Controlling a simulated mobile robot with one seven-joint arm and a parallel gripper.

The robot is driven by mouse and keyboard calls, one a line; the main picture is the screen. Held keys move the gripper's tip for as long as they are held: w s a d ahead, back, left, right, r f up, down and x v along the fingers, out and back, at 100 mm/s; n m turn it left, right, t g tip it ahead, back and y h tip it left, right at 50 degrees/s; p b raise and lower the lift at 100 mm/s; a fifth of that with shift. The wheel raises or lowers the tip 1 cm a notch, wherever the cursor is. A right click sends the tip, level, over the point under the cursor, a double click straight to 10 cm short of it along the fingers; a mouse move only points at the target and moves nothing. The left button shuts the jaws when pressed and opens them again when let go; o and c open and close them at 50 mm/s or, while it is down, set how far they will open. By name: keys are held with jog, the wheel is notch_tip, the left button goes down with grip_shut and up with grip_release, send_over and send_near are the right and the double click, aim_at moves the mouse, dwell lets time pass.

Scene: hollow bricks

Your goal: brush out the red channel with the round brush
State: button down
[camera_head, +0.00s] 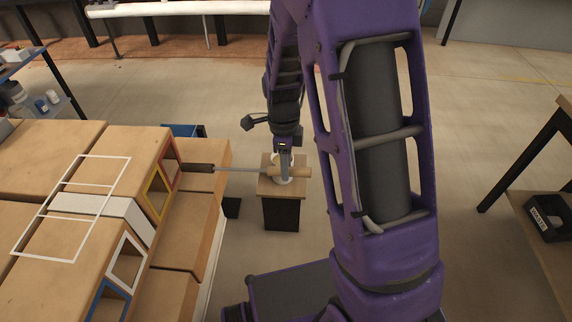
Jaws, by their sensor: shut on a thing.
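The red channel (169,164) is a red-edged opening in the side of the hollow bricks (110,150), above and to the right of a yellow-edged one. The round brush (240,170) has a dark head (197,168), a thin grey rod and a light wooden handle (303,172). Its dark head is at the red channel's mouth; whether the tip is inside I cannot tell. My gripper (284,173) is shut on the wooden handle, to the right of the bricks. The rod lies roughly level between them.
Yellow (156,193), white (126,262) and blue (108,302) edged openings sit nearby. A small wooden-topped stand (282,212) is below my gripper. A shelf with bottles (40,100) is at left, a table with a dark bin (548,218) at right.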

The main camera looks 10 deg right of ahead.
aim_at(259, 171)
jog(key=shift+a, duration=0.1)
jog(key=shift+w+a+p, duration=0.25)
jog(key=shift+w+a, duration=0.1)
jog(key=shift+a, duration=0.75)
jog(key=shift+w+a+p, duration=0.25)
jog(key=shift+w+a, duration=0.1)
jog(key=shift+a, duration=0.7)
jog(key=shift+w+a+p, duration=0.25)
jog(key=shift+w+a, duration=0.1)
jog(key=shift+a, duration=0.85)
jog(key=w+a+p, duration=0.1)
jog(key=w+a, duration=0.1)
jog(key=a, duration=0.6)
jog(key=shift+w+p, duration=0.3)
jog(key=shift+w, duration=0.05)
jog(key=shift+d, duration=0.15)
jog(key=shift+s+d, duration=0.45)
jog(key=shift+d, duration=0.85)
jog(key=shift+s+d, duration=0.45)
jog(key=shift+d, duration=0.9)
jog(key=shift+s+d, duration=0.45)
jog(key=shift+d, duration=0.85)
jog(key=shift+r, duration=0.1)
